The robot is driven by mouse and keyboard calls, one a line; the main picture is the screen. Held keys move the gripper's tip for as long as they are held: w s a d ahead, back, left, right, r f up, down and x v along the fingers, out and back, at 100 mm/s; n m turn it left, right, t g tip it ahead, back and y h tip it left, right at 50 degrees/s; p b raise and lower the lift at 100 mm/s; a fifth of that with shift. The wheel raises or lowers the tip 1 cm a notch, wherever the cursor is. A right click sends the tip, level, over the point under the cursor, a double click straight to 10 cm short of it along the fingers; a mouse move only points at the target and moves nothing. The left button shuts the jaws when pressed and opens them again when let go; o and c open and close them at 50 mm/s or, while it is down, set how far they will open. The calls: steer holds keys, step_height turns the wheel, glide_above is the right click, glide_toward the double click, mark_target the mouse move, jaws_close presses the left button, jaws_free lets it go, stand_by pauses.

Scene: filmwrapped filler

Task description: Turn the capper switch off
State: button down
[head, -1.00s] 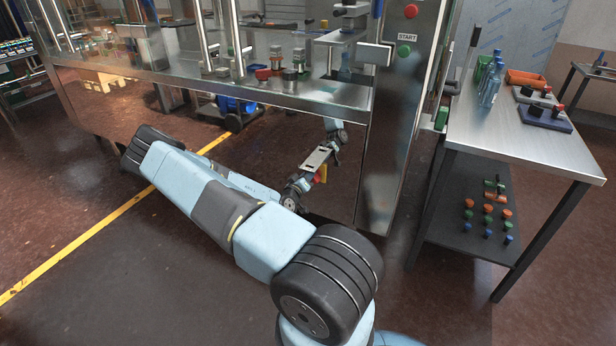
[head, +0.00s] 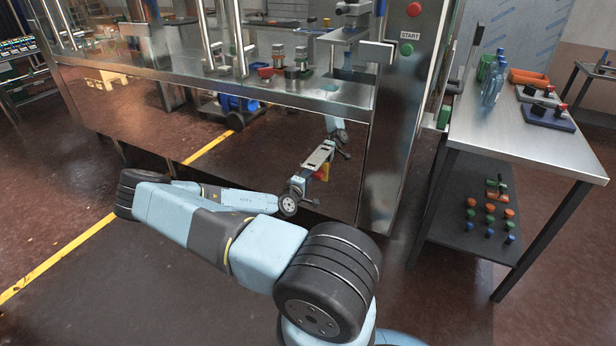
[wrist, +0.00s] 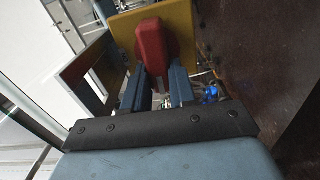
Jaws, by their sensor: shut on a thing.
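The capper switch is a red handle (wrist: 153,40) on a yellow plate (wrist: 181,28), in the wrist view at top centre. My gripper (wrist: 160,74) has its two dark blue fingers on either side of the red handle and is shut on it. In the head view my gripper (head: 300,184) is low at the machine's front panel. A small yellow and red patch (head: 322,173) shows just beside it, under a grey metal piece; most of the switch is hidden there.
The machine's shiny front panel (head: 250,150) mirrors my arm. Above it, a deck carries jars (head: 300,62). A green start button (head: 405,48) and a red button (head: 414,10) sit on the column. A steel table (head: 540,145) stands at right; floor between is clear.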

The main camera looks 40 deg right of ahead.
steer(key=shift+w+d+n, duration=0.1)
steer(key=shift+d+n, duration=0.15)
steer(key=shift+n, duration=0.15)
steer(key=c, duration=1.2)
jaws_free()
steer(key=shift+o, duration=1.4)
steer(key=shift+f, duration=0.1)
steer(key=shift+a, duration=0.1)
steer(key=v, duration=1.3)
steer(key=shift+a, duration=0.35)
steer(key=shift+f, duration=0.1)
